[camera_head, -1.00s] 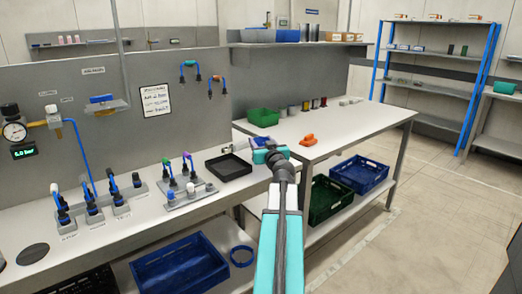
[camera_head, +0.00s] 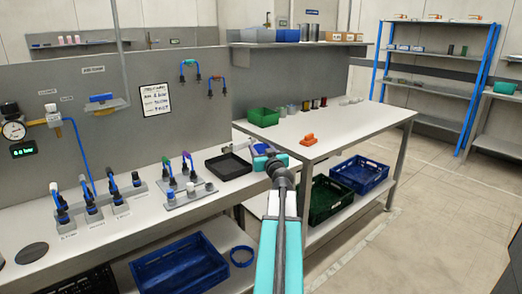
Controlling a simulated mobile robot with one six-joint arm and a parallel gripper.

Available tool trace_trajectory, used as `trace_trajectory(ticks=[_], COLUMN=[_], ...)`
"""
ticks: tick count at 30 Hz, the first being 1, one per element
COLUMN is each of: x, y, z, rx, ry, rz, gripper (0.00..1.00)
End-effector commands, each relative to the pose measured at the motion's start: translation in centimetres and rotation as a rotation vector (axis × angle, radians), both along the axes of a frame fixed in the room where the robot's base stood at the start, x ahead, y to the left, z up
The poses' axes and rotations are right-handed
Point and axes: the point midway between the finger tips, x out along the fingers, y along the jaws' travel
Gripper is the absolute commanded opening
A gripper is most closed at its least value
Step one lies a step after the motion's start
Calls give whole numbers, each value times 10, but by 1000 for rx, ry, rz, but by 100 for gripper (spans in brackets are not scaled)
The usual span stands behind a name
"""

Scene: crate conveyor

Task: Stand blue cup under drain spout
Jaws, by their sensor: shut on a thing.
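My gripper (camera_head: 240,146) is at the far end of my teal arm, above the right end of the near bench, just right of the black tray. It looks small and is partly hidden by my wrist. A dark blue patch (camera_head: 262,148) shows at the arm's end and seems to be the blue cup, held in the shut jaws; its full shape and tilt cannot be made out. I cannot clearly pick out the drain spout. A yellow pipe with a white valve (camera_head: 53,117) and a hanging blue hose (camera_head: 82,152) is on the left panel.
The black tray (camera_head: 228,166) and a grey fixture with coloured plugs (camera_head: 190,195) stand on the bench. Several blue-hosed fittings (camera_head: 92,208) are at left, near a dark disc (camera_head: 32,253). A green bin (camera_head: 263,117) and orange object (camera_head: 308,140) are on the far table.

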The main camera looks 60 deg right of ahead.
Motion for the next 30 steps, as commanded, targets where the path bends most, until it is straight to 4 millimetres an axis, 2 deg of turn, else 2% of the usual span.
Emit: trace_trajectory(ticks=[5,6,9,25,30], x=[0,0,0,0,-11], y=[0,0,0,0,9], z=[-3,-2,-2,3,1], rx=[-1,0,0,1,0], ry=[1,0,0,-1,0], rz=[0,0,0,0,-1], gripper=[24,55,68,68,68])
